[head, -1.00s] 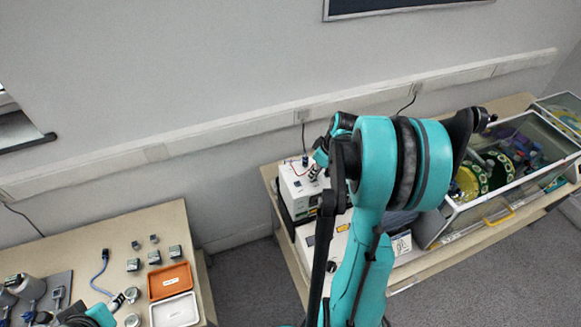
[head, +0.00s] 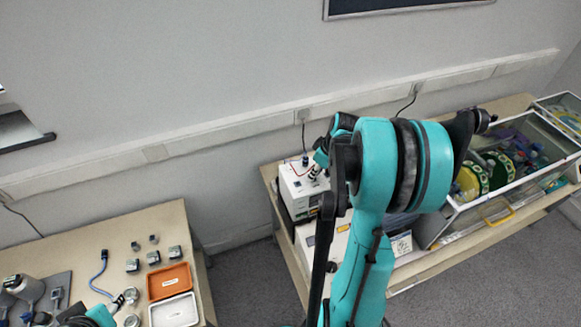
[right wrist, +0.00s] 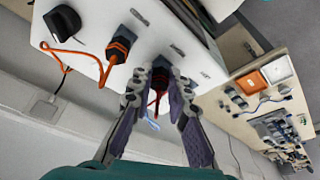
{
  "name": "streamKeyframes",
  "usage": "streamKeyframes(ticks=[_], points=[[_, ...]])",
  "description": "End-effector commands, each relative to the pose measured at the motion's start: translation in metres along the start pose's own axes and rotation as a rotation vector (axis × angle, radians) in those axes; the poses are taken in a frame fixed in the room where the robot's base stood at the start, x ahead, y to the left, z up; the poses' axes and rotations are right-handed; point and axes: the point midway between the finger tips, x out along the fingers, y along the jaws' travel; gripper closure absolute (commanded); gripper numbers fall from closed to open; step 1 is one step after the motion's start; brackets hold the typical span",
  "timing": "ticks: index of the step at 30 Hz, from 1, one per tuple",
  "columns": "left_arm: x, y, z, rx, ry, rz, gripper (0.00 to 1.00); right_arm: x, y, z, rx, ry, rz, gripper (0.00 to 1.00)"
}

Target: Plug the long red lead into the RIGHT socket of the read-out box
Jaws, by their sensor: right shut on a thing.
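The white read-out box (head: 305,190) stands on the right bench, and its socket face (right wrist: 150,30) fills the upper part of the right wrist view. My right gripper (right wrist: 160,88) is shut on a dark plug (right wrist: 160,76) with a red lead (right wrist: 155,103) hanging below it. The held plug is close to a dark socket (right wrist: 178,51); whether it has entered cannot be told. Beside it an orange-banded plug (right wrist: 119,46) with an orange lead sits in the box. In the head view my right gripper (head: 318,168) is small, at the box. The left arm's end is barely visible at bottom left.
A black knob (right wrist: 64,21) is on the box beside the orange-banded plug. A glass-sided tank (head: 510,165) stands farther right on the bench. The left table holds an orange tray (head: 169,281), a white tray (head: 175,311) and several small blocks. Floor separates the tables.

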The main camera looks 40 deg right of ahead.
Motion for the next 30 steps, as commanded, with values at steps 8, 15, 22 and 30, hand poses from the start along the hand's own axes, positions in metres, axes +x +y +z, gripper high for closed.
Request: streamKeyframes(ticks=[8,15,22,30], points=[[0.0027,0.0,0.0019,0.0,0.0,0.0,0.6,0.002,0.0,0.0004,0.0,0.0,0.0,1.0],[0.0031,0.0,0.0022,0.0,0.0,0.0,0.6,0.002,-0.0009,0.0004,0.029,0.0,0.009,1.0],[0.0066,0.0,0.0047,0.0,0.0,0.0,0.6,0.0026,-0.003,0.0001,0.26,0.0,0.081,1.0],[0.0068,0.0,0.0048,0.0,0.0,0.0,0.6,0.0019,-0.0025,-0.0001,0.337,0.0,0.104,1.0]])
